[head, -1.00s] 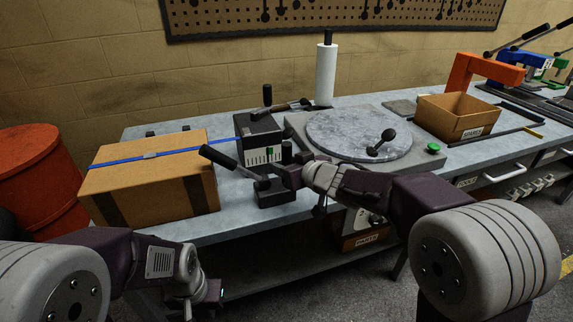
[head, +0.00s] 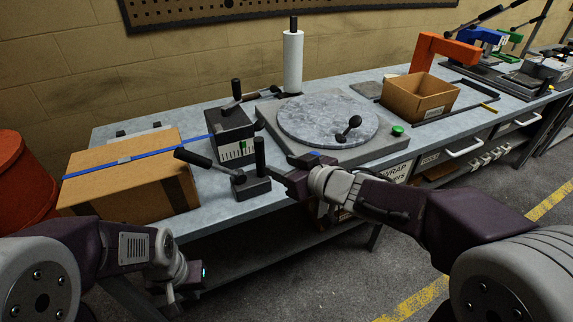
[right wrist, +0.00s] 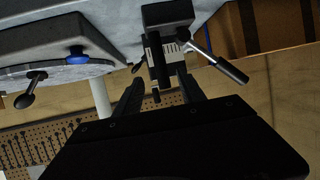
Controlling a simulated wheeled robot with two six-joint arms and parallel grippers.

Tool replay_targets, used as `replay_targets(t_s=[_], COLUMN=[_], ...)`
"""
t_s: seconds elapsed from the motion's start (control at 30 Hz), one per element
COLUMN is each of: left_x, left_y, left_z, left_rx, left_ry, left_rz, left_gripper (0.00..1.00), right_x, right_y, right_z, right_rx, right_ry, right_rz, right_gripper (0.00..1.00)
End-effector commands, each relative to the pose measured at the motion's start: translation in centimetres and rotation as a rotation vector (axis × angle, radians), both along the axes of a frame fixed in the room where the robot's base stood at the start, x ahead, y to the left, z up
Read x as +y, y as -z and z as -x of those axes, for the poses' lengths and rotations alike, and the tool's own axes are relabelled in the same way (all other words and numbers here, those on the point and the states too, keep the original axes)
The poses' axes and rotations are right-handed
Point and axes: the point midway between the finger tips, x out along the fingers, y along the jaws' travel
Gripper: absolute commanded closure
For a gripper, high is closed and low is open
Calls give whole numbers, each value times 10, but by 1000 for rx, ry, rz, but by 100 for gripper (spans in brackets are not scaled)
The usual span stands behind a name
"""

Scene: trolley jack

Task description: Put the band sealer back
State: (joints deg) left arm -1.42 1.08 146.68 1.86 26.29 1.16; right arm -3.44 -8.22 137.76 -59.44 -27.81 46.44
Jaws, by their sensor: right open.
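A small lever tool, likely the band sealer, stands on the bench's front edge in the head view: a dark base (head: 252,189), an upright black post (head: 260,156) and a lever with a black grip (head: 192,158) slanting up left. In the right wrist view the tool (right wrist: 168,15) appears upside down, its post between my finger outlines. My right gripper (head: 288,174) is open and empty, just right of the post, seemingly apart from it. It also shows in the right wrist view (right wrist: 158,88). My left gripper (head: 200,275) hangs low before the bench; its jaws are unclear.
A carton (head: 125,175) with a blue strap lies left of the tool. A dark lever machine (head: 230,130) stands behind it. A round turntable (head: 328,118), paper roll (head: 293,62) and open carton (head: 420,97) stand rightward.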

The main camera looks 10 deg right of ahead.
Motion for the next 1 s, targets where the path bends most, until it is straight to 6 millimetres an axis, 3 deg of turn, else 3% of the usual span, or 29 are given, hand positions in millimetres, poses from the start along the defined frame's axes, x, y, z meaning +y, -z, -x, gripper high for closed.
replay_targets(t_s=[0.17,0.27,0.33,0.4,0.53,0.6,0.7,0.9,1.0], left_x=[0,0,0,0,0,0,0,0,0], left_y=[1,1,1,1,1,1,1,0,-9], left_z=[0,0,0,0,0,0,0,0,0], left_rx=[0,0,0,0,0,0,0,0,0], left_ry=[0,0,0,0,0,0,0,0,0], left_rz=[0,0,0,0,0,0,0,0,0], left_gripper=[100,100,100,100,100,100,100,100,100], right_x=[-6,-49,-89,-115,-123,-118,-113,-113,-113], right_y=[6,48,99,146,199,209,213,213,204], right_z=[-2,-3,17,56,136,163,178,178,178], right_rx=[13,131,311,528,884,998,1063,1063,1061], right_ry=[25,194,342,438,481,471,459,459,459], right_rz=[8,79,160,223,263,258,252,251,251], right_gripper=[53,53,53,53,53,53,53,53,53])
